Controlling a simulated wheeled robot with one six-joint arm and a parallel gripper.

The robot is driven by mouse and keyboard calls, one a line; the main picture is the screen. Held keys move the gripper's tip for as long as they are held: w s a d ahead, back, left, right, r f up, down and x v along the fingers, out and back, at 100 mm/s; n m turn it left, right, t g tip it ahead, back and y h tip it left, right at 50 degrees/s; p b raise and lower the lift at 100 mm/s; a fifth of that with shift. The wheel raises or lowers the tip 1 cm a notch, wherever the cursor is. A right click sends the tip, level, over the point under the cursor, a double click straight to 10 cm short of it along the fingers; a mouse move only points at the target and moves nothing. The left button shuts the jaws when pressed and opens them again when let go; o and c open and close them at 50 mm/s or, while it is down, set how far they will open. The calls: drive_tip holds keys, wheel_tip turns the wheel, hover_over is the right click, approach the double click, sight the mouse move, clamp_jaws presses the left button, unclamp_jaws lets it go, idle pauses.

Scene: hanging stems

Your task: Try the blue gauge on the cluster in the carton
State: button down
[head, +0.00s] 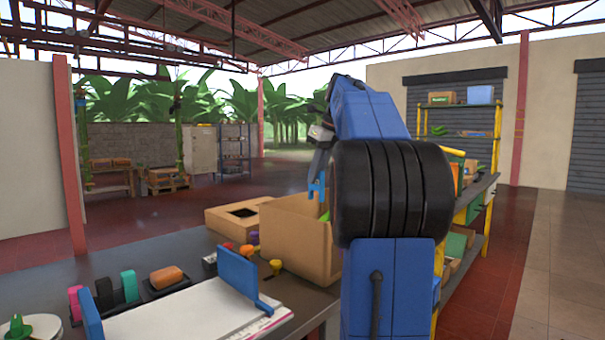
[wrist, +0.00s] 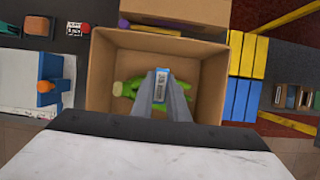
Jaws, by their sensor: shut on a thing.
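My gripper (head: 319,165) is shut on the blue gauge (head: 317,187) and holds it over the open carton (head: 290,236). In the wrist view the gauge (wrist: 161,74) shows blue with a pale marked face between the fingertips (wrist: 160,97). The green cluster (wrist: 178,97) lies in the carton (wrist: 102,68), below and on both sides of the fingers. Only a sliver of the cluster (head: 325,216) shows over the carton's rim in the head view. My arm hides the carton's right side there. I cannot tell whether the gauge touches the cluster.
A cardboard box with a dark opening (head: 222,216) stands behind the carton. Several coloured knobs line the carton's left. Yellow-framed shelves stand right.

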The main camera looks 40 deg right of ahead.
drive_tip(key=shift+s+d+f, duration=0.2)
drive_tip(key=shift+d, duration=0.05)
drive_tip(key=shift+f, duration=2.75)
drive_tip(key=shift+f, duration=2.1)
idle(0.4)
drive_tip(key=shift+r, duration=0.1)
idle(0.4)
drive_tip(key=shift+r, duration=4.2)
